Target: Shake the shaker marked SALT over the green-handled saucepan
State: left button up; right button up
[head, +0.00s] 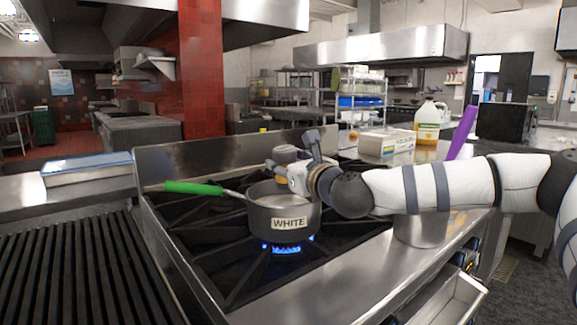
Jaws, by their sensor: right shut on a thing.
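The green-handled saucepan (262,224) sits on the stove over a lit blue flame. It bears a label reading WHITE, and its green handle (193,188) points left. My right arm reaches in from the right, and my right gripper (287,166) is above the pan's far rim. It is shut on a small grey, round-topped thing (285,153) that looks like a shaker. No SALT marking can be read on it, and the gripper hides part of it. My left gripper is not in view.
A purple handle (463,133) rises behind my right arm, with a metal pot (425,231) below the arm. A box (386,141) and a yellow jug (428,122) stand at the back right. A dark grill (75,270) lies at the left.

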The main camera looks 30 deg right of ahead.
aim_at(285, 148)
jog(key=shift+a+m, duration=0.15)
jog(key=shift+m, duration=0.35)
jog(key=shift+r, duration=0.35)
jog(key=shift+s+a+r+p, duration=0.1)
jog(key=shift+r+p, duration=0.65)
jog(key=shift+r, duration=1.6)
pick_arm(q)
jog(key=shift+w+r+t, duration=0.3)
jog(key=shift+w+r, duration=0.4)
pick_arm(e)
jog(key=shift+f, duration=0.35)
